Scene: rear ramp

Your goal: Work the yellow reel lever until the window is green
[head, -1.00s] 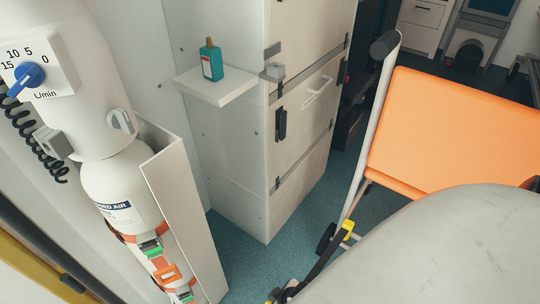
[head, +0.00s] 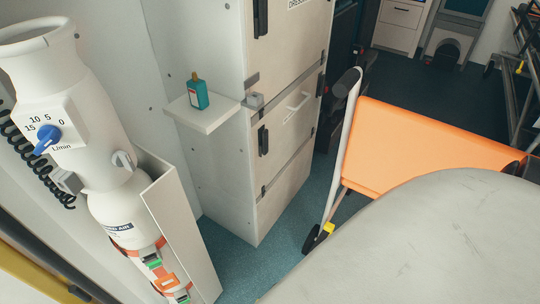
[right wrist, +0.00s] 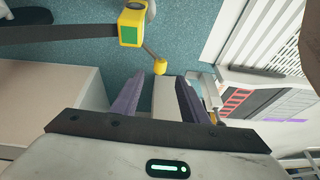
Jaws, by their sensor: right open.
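In the right wrist view, a yellow reel housing (right wrist: 133,12) sits at the top centre, with a dark strap running left from it. Its square window (right wrist: 129,34) shows green. A thin lever (right wrist: 153,51) slants down from the housing to a round yellow knob (right wrist: 160,67). My right gripper (right wrist: 161,84) is open, its two purple fingers apart, with the knob between or just beyond their tips. I cannot tell the exact depth. In the head view, a small yellow part (head: 328,228) shows by the orange seat's frame. Neither gripper shows in the head view.
An orange folding seat (head: 430,145) with a grey frame stands right of centre. A white cabinet (head: 285,130) and a shelf (head: 203,118) with a teal bottle (head: 197,93) stand behind. An air cylinder (head: 112,213) is at left. Blue floor lies between.

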